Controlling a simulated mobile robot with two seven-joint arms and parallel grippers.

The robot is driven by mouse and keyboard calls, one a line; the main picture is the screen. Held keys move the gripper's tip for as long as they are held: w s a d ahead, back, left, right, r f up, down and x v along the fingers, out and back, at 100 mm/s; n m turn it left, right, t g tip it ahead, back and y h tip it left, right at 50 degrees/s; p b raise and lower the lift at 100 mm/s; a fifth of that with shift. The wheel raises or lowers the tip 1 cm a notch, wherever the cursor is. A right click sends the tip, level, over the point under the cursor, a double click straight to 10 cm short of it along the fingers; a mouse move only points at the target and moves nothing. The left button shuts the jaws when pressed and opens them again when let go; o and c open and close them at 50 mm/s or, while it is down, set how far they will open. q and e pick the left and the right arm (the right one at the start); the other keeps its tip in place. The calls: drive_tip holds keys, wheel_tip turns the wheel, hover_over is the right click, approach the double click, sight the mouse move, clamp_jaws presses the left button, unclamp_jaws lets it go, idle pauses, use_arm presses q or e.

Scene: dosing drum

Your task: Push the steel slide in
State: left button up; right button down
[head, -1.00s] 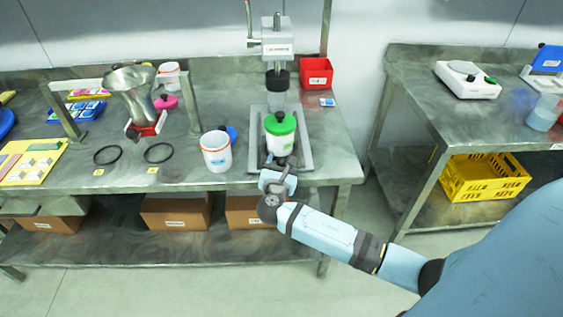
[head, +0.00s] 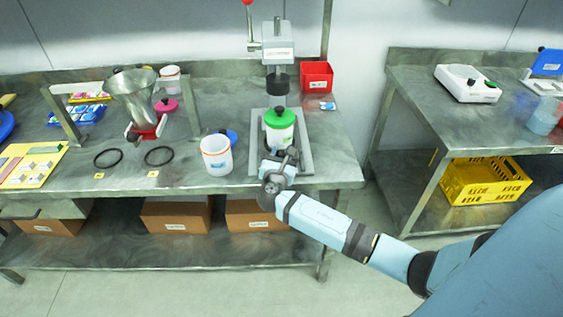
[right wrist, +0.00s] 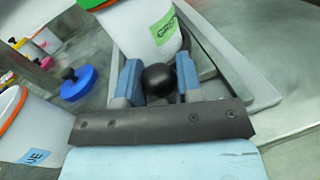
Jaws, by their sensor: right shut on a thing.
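The steel slide's black ball knob (right wrist: 158,80) sits between the two fingers of my right gripper (head: 279,158), which is shut on it. The fingers touch it from both sides in the right wrist view. The slide's plate is mostly hidden by the gripper and by a white jar with a green lid (head: 279,126), which stands upright just beyond the knob. The jar is inside a grey steel frame (head: 304,158) on the bench, in front of the press's dark head (head: 277,84). My left gripper is not in view.
A white tub with an orange rim (head: 216,158) stands close left of the gripper. A blue lid with a black knob (right wrist: 76,84) lies behind it. A red bin (head: 317,76) stands at the back right. A funnel on a stand (head: 133,95) is further left.

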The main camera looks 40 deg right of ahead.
drive_tip(key=c, duration=0.8)
unclamp_jaws()
drive_tip(key=shift+s+a, duration=0.1)
drive_tip(key=v, duration=1.3)
drive_tip(key=shift+s+a, duration=0.25)
